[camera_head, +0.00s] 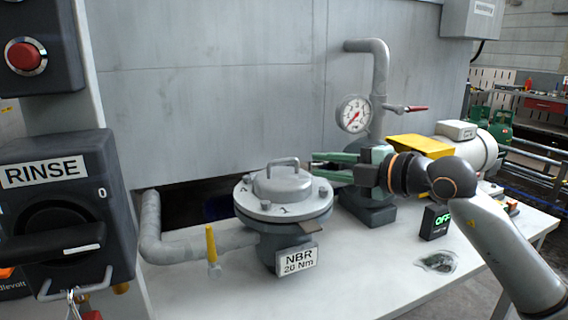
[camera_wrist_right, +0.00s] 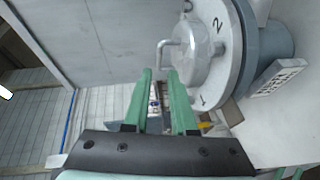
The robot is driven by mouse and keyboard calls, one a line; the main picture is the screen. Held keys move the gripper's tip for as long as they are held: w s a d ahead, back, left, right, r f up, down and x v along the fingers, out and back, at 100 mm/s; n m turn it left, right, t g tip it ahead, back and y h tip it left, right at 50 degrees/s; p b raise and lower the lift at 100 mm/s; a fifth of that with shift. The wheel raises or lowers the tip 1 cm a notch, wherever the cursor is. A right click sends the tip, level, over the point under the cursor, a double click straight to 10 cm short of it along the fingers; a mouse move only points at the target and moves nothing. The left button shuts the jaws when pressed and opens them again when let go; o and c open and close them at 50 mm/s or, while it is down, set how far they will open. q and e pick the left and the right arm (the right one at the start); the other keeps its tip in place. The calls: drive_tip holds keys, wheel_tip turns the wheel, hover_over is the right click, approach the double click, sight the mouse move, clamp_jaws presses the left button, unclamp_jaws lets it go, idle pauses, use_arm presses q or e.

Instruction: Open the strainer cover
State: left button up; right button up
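The strainer cover (camera_head: 262,207) is a round grey lid with a raised dome, numbered bolts and a bar handle (camera_head: 283,161) on top. It sits flat on the strainer body, which bears a label (camera_head: 297,260) reading NBR 20 Nm. My right gripper (camera_head: 316,166) is to the right of the handle at about its height, with its green fingers apart and nothing between them. In the right wrist view the cover (camera_wrist_right: 233,75) is at upper right, and the handle (camera_wrist_right: 164,48) is just beyond the open fingertips (camera_wrist_right: 160,72). I cannot tell whether they touch. My left gripper is not in view.
A pipe with a yellow-handled valve (camera_head: 211,245) joins the strainer at left. A gauge (camera_head: 353,114) and red-handled valve (camera_head: 413,108) stand on a vertical pipe behind. A RINSE switch box (camera_head: 60,180) is at left. The front of the table (camera_head: 350,285) is clear.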

sight(287, 161)
drive_tip(key=x, duration=1)
drive_tip(key=shift+w+a, duration=0.2)
drive_tip(key=shift+a, duration=0.1)
clamp_jaws()
idle(1.0)
